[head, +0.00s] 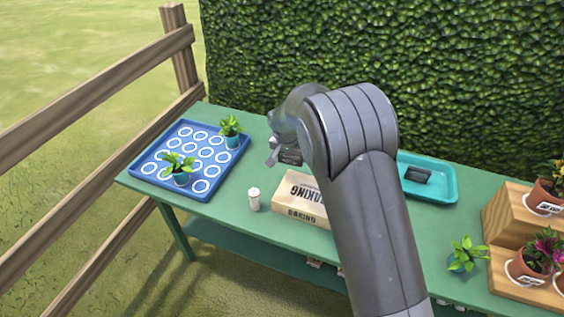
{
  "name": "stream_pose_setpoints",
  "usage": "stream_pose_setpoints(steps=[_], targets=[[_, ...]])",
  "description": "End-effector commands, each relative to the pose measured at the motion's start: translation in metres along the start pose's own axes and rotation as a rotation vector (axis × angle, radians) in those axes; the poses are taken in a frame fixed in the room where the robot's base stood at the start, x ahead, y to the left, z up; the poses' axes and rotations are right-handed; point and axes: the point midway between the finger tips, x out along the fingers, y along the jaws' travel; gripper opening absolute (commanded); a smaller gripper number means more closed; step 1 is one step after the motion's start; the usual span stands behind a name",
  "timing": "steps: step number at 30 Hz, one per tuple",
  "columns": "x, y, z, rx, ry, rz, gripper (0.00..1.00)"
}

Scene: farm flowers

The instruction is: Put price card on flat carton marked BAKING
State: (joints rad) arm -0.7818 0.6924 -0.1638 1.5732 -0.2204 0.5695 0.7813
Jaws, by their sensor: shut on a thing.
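The flat carton marked BAKING (301,196) lies on the green table, tan with dark lettering. My arm hides its right part. My gripper (277,155) is above the table, just beyond the carton and apart from it. It is shut on a small dark thing, which looks like the price card (291,157). The held thing is small and partly hidden by the gripper, so its face and tilt cannot be made out.
A blue tray (160,151) with white rings holds two potted plants at the left. A small white cylinder (254,199) stands left of the carton. A teal tray (437,196) with a dark object (417,175) is at the right. Wooden steps (506,222) with potted flowers stand far right.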

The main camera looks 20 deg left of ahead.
Motion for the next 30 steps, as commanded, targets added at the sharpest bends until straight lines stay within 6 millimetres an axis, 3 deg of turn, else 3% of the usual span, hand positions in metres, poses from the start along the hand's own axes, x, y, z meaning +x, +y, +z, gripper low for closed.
stream_pose_setpoints(steps=[5,8,15,19,25,30], targets=[[-0.017,0.035,-0.004,0.010,0.003,0.005,0.54],[-0.031,0.067,-0.002,0.019,0.003,0.010,0.54],[-0.066,0.148,0.018,0.041,0.003,0.019,0.54],[-0.079,0.179,0.030,0.049,0.002,0.021,0.54],[-0.087,0.199,0.043,0.052,0.000,0.021,0.54],[-0.074,0.177,0.048,0.046,-0.002,0.021,0.54]])
